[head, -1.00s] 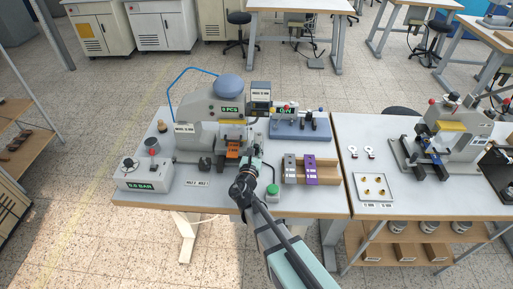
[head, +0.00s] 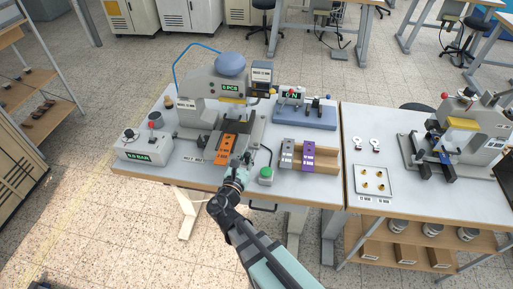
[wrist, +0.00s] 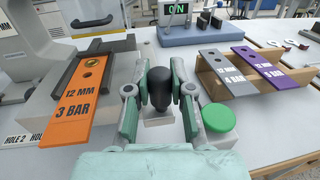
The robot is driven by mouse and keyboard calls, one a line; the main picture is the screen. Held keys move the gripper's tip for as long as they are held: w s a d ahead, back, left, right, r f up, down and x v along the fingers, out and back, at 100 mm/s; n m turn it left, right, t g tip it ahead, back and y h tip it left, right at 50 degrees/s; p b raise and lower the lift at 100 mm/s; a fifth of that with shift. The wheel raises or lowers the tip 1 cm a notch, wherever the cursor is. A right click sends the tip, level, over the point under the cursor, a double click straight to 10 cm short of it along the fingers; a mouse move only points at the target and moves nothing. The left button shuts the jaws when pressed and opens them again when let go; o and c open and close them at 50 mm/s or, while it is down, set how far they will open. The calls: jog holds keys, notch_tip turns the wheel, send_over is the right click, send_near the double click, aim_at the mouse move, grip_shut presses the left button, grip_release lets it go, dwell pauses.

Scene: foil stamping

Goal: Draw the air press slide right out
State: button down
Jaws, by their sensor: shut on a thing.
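The air press (head: 215,88) stands at the back of the left bench. Its slide carries an orange plate (head: 226,148), which sticks out in front of the press toward the bench's front edge. In the wrist view the plate (wrist: 82,98) reads "12 MM 3 BAR" and has a hole near its far end. My gripper (head: 243,162) is at the right of the plate's front end. In the wrist view its fingers are closed around a black knob (wrist: 160,88). The join between knob and slide is hidden.
A green button (head: 265,174) is close to the right of my gripper. A grey plate (head: 287,154) and a purple plate (head: 308,156) lie on a wooden rack further right. A pressure box (head: 147,148) stands left. A gauge reading "0 N" (head: 291,96) is behind.

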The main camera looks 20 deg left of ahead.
jog(key=shift+s+d, duration=0.15)
jog(key=shift+s, duration=0.25)
jog(key=c, duration=1.3)
grip_release()
jog(key=o, duration=0.3)
jog(key=shift+s, duration=0.1)
jog(key=s+d, duration=0.1)
jog(key=s, duration=1)
jog(key=shift+s, duration=0.4)
